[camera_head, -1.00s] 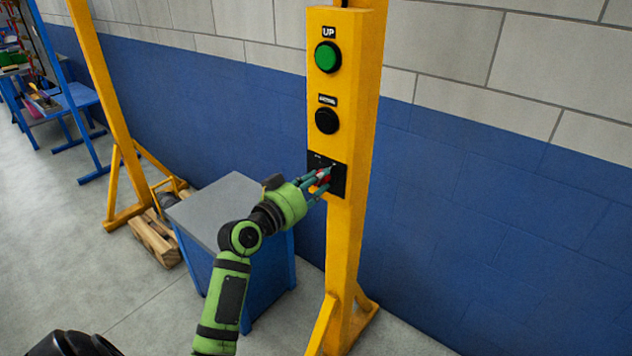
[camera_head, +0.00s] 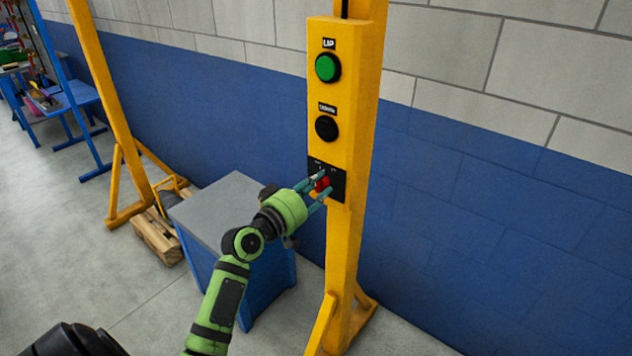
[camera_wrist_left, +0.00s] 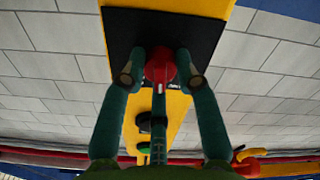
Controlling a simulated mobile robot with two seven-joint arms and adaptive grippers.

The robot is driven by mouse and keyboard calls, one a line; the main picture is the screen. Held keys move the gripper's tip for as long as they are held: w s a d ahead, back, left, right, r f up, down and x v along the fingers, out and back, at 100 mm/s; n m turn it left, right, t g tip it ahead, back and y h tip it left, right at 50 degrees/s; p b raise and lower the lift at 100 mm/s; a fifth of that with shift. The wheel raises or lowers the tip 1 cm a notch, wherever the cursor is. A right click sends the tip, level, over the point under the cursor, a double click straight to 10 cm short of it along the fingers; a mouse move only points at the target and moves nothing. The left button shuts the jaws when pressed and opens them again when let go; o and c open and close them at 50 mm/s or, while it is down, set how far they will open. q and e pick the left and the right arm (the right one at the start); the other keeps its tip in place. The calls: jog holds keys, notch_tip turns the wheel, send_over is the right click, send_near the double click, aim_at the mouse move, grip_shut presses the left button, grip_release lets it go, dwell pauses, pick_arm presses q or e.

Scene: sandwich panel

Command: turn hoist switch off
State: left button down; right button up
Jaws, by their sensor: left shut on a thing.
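The hoist switch is a red rotary knob (camera_head: 322,184) on a black plate (camera_head: 338,188) low on the yellow post's control box. My right gripper is not in view.
Above the switch are a black button (camera_head: 327,128) and a green button (camera_head: 327,67) labelled UP. A blue cabinet with a grey top (camera_head: 225,212) stands left of the yellow post (camera_head: 343,250), below my left arm.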

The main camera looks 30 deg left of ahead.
pick_arm(q)
jog(key=n, duration=0.1)
jog(key=n+p, duration=0.1)
jog(key=n, duration=0.1)
jog(key=shift+d+f+n+p, duration=0.15)
jog(key=shift+f+n+p, duration=0.1)
jog(key=shift+n+p, duration=0.05)
jog(key=shift+n, duration=0.6)
jog(key=shift+f, duration=0.1)
jog(key=c, duration=0.9)
grip_release()
jog(key=shift+r, duration=0.2)
jog(key=s, duration=1.2)
jog(key=shift+a, duration=0.45)
